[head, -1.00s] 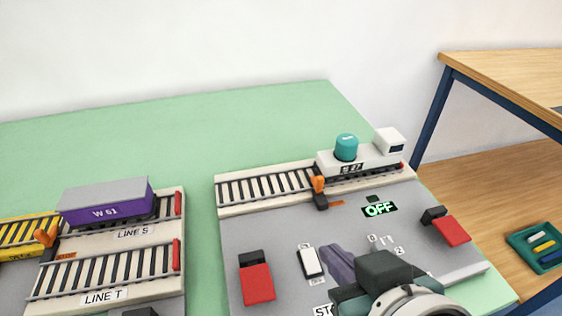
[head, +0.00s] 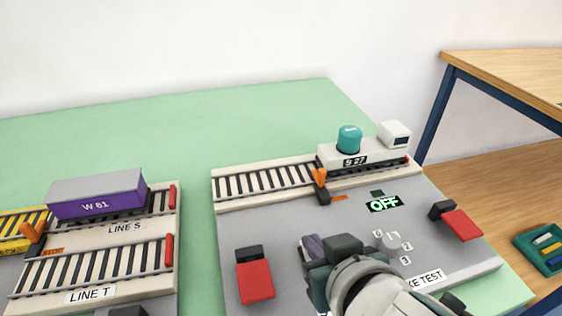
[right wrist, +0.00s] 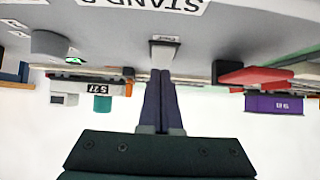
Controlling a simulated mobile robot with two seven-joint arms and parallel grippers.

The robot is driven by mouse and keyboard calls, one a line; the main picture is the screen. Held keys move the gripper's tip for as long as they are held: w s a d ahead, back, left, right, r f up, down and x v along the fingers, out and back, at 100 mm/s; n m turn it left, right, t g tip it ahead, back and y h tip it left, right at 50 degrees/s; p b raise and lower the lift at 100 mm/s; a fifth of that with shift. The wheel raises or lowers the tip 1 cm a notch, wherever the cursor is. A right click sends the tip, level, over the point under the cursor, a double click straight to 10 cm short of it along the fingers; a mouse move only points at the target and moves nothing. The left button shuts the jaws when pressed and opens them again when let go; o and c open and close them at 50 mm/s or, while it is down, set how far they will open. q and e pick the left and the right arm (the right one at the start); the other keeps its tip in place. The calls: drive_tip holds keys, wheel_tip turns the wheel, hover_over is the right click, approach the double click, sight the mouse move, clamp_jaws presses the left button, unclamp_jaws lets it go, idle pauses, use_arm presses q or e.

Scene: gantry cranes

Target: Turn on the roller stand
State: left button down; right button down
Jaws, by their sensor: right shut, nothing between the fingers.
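The roller stand is a grey panel (head: 235,225) on the green table, with a lit display (head: 384,204) reading OFF. My right gripper (head: 308,243) is over the panel's front part, its purple fingers shut together and empty. In the right wrist view, which is upside down, the fingertips (right wrist: 160,73) are right at a small pale switch (right wrist: 165,45) on the panel. I cannot tell whether they touch it. In the head view my gripper hides that switch. A dial (head: 392,241) marked with numbers lies right of my gripper. My left gripper is not in view.
Red pedals or levers (head: 255,280) (head: 462,224) flank the panel. A white wagon (head: 365,156) with a teal cylinder (head: 349,138) stands on the rear rollers beside an orange stop (head: 320,177). A purple wagon (head: 97,195) is on the left lines. The green tabletop behind is clear.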

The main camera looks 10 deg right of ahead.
drive_tip(key=shift+w+r+g+p, duration=0.1)
drive_tip(key=shift+w+g+p, duration=0.15)
drive_tip(key=shift+p, duration=0.5)
drive_tip(key=shift+s+f, duration=0.1)
drive_tip(key=shift+f, duration=0.25)
drive_tip(key=shift+s, duration=0.2)
drive_tip(key=shift+s+f, duration=0.1)
drive_tip(key=shift+s, duration=0.5)
